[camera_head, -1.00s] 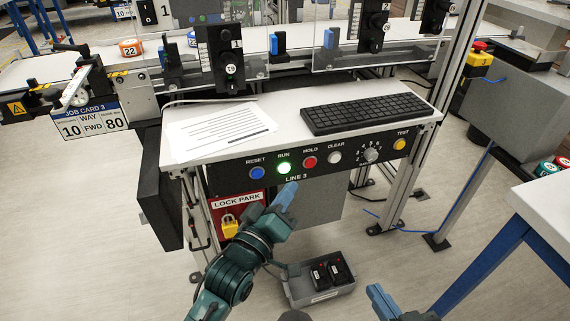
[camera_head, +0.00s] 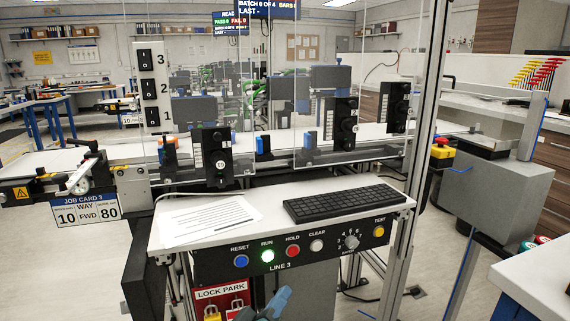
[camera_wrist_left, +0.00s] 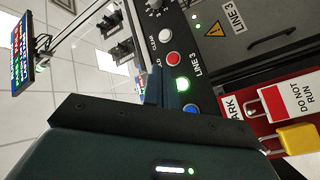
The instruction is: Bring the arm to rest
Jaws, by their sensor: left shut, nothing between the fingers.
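My left gripper (camera_head: 270,304) shows at the bottom of the head view, below the LINE 3 control panel (camera_head: 300,266). Its blue fingers are closed together with nothing between them. In the left wrist view the shut fingers (camera_wrist_left: 156,88) point toward the panel, and the lit green RUN button (camera_wrist_left: 182,84) shows close beside them. In the head view the RUN button (camera_head: 267,256) glows green above the gripper. I cannot tell the exact gap, but no contact with a button shows. My right gripper is out of view.
The red LOCK PARK board (camera_head: 222,290) with padlocks hangs left of my gripper. A keyboard (camera_head: 345,206) and a paper sheet (camera_head: 208,220) lie on the console shelf. A belt conveyor with clear guards (camera_head: 325,90) runs behind. A white table (camera_head: 540,290) stands at the right.

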